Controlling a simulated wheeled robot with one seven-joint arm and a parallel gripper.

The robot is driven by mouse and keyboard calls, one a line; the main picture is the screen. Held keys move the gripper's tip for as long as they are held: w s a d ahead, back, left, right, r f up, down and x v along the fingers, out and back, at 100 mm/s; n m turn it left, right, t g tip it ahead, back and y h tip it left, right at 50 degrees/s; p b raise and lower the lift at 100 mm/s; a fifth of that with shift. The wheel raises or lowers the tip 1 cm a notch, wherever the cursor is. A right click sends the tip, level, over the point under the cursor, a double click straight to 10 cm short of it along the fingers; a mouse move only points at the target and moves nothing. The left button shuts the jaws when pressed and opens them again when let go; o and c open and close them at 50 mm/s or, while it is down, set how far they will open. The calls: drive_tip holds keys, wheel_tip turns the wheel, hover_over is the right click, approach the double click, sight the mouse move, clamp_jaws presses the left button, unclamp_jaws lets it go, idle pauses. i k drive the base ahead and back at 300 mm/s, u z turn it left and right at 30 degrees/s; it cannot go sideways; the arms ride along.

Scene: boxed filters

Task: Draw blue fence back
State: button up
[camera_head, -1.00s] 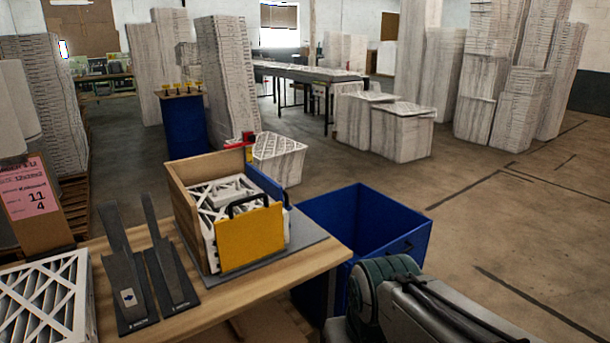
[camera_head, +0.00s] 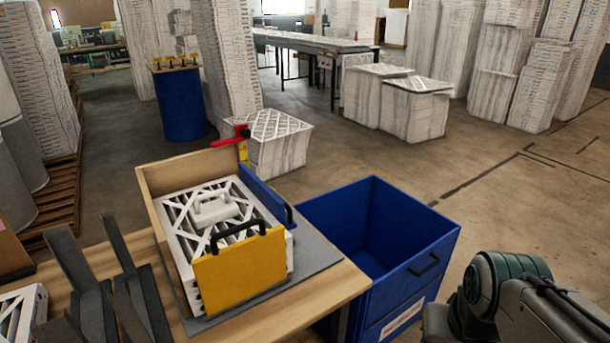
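The blue fence (camera_head: 266,203) is an upright blue panel with a dark handle on its right face. It stands along the right side of a wooden fixture (camera_head: 186,170) on the workbench (camera_head: 340,283). It is close beside a stack of white pleated filters (camera_head: 187,228), but I cannot tell whether they touch. A white handled piece (camera_head: 214,208) lies on the stack. A yellow panel (camera_head: 240,271) with a black handle stands at the front and hides part of the fence and stack. Part of my arm shows at the lower right; my gripper is out of view.
A deep, open blue bin (camera_head: 398,282) stands right of the bench. A red lever clamp (camera_head: 236,136) rises behind the fixture. Dark metal brackets (camera_head: 100,285) stand on the bench at left.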

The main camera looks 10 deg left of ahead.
sight(274, 203)
drive_tip(key=u, duration=0.25)
drive_tip(key=i, duration=0.7)
drive_tip(key=u, duration=0.9)
drive_tip(key=i, duration=0.4)
drive_tip(key=u, duration=0.35)
